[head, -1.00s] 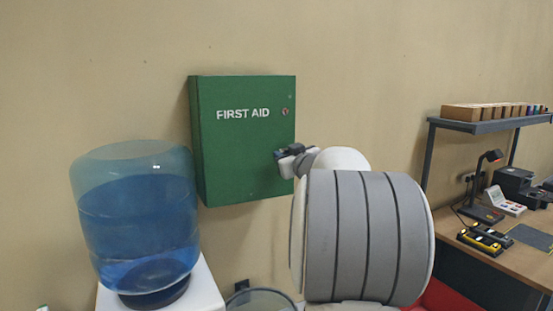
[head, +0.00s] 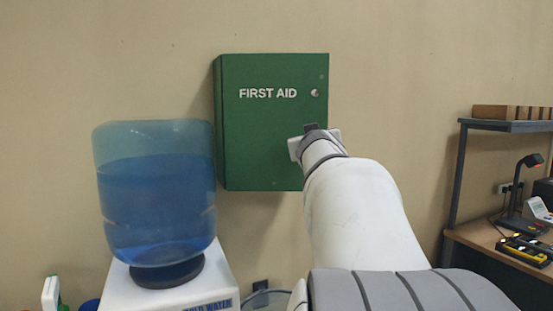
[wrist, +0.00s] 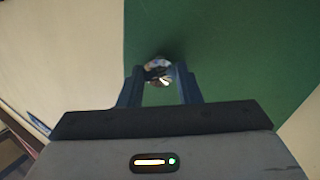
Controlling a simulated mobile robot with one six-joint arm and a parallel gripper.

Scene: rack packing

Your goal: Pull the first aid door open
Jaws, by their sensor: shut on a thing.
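The green first aid cabinet (head: 262,135) hangs on the wall, and its door looks closed in the head view. A small round metal fitting (head: 315,93) shows near the door's right edge, above my gripper. In the wrist view, my gripper (wrist: 160,72) has its two fingers at the green door (wrist: 230,60), one on each side of a shiny metal knob (wrist: 158,70). It is shut on this knob. In the head view my wrist covers the lower right of the cabinet and hides the fingertips, so the contact is not visible there.
A water dispenser with a blue bottle (head: 155,190) stands left of the cabinet, in front of its lower left side. On the right is a workbench (head: 490,240) with a lamp and a shelf (head: 505,125). Bare wall lies between cabinet and shelf.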

